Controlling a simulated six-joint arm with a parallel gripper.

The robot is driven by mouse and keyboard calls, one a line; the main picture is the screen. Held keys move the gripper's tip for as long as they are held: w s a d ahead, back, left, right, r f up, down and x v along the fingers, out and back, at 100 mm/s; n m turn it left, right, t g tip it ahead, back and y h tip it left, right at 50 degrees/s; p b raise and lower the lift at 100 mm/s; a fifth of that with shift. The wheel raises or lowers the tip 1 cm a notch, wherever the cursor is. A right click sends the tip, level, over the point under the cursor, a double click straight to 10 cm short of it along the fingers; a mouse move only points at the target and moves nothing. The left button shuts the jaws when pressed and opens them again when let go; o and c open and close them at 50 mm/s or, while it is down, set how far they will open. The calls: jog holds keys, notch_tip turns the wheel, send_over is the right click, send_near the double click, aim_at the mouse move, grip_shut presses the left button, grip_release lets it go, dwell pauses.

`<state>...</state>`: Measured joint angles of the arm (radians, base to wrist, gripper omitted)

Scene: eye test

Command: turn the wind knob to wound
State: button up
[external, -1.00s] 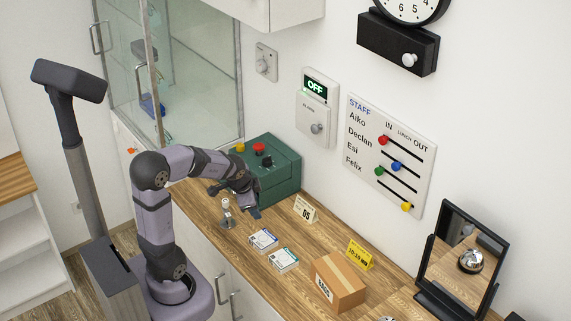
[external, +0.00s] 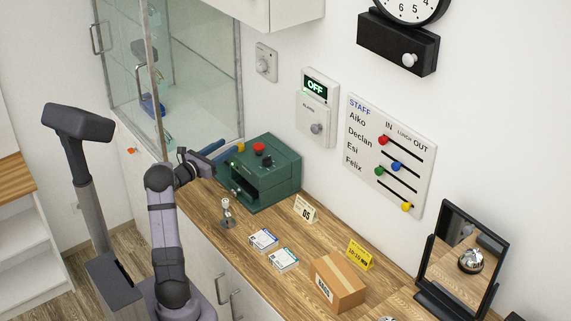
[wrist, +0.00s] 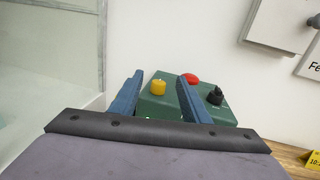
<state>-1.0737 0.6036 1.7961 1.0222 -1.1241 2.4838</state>
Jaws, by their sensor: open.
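A green box (external: 272,163) stands on the counter against the wall, with an opening in its front. On its top are a yellow knob (wrist: 158,87), a red button (wrist: 191,79) and a black knob (wrist: 215,96). My gripper (external: 222,149) is open and empty at the left side of the box top. In the wrist view, the yellow knob shows between the two blue fingers; contact cannot be told. A silver knob (external: 409,60) is on a black box below the wall clock, far from my gripper. No wind marking is readable, so I cannot tell which knob is the wind knob.
A glass cabinet (external: 190,70) stands left of my gripper. A small metal stand (external: 227,213), card packs (external: 263,240), a carton (external: 339,281) and a mirror (external: 462,258) are on the counter. An alarm panel (external: 316,110) and staff board (external: 390,155) hang on the wall.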

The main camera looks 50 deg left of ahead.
aim_at(242, 146)
jog(key=shift+w+a+f+p, duration=0.2)
jog(key=shift+w+f+p, duration=0.25)
jog(key=shift+w, duration=0.8)
jog(key=shift+w+a+f+p, duration=0.25)
jog(key=shift+w+f+p, duration=0.15)
jog(key=shift+w, duration=0.85)
jog(key=shift+w+a+f+p, duration=0.2)
jog(key=shift+w+f+p, duration=0.2)
jog(key=shift+w, duration=0.85)
jog(key=shift+f, duration=0.1)
jog(key=c, duration=1.1)
